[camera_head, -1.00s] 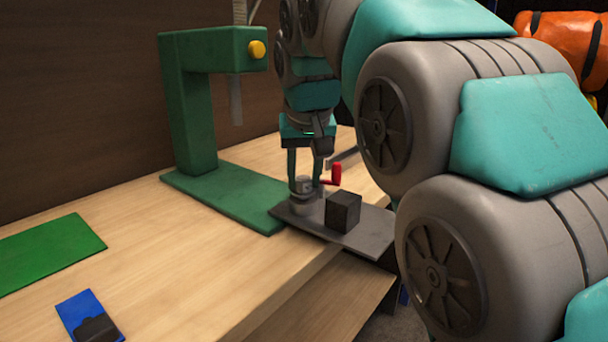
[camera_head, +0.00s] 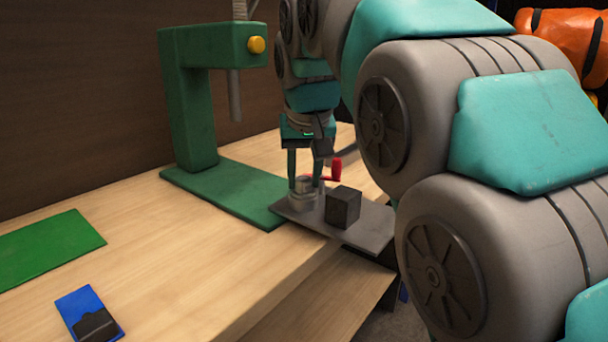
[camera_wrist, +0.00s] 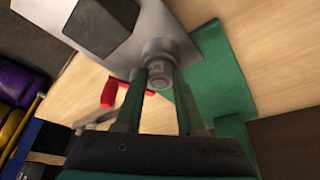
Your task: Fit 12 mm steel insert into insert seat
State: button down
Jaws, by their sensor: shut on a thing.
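My gripper (camera_head: 305,182) points straight down over the grey plate at the bench edge. Its two green fingers are shut on a small grey steel insert (camera_wrist: 158,70), which also shows in the head view (camera_head: 303,185). The insert is upright. Directly below it is a round grey insert seat (camera_head: 303,201) on the plate; in the wrist view the seat (camera_wrist: 160,46) shows as a wider ring around or behind the insert. I cannot tell whether the insert is inside the seat or just above it.
A dark block (camera_head: 342,206) stands on the grey plate (camera_head: 368,236), close to the right of the seat. A red handle (camera_head: 336,168) is just behind. A green press (camera_head: 190,110) stands at left. A green mat (camera_head: 45,250) and blue holder (camera_head: 88,312) lie on the bench.

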jog(key=shift+c, duration=2.2)
grip_release()
jog(key=shift+r, duration=0.1)
jog(key=v, duration=0.7)
jog(key=shift+s+r, duration=0.2)
jog(key=shift+r, duration=0.1)
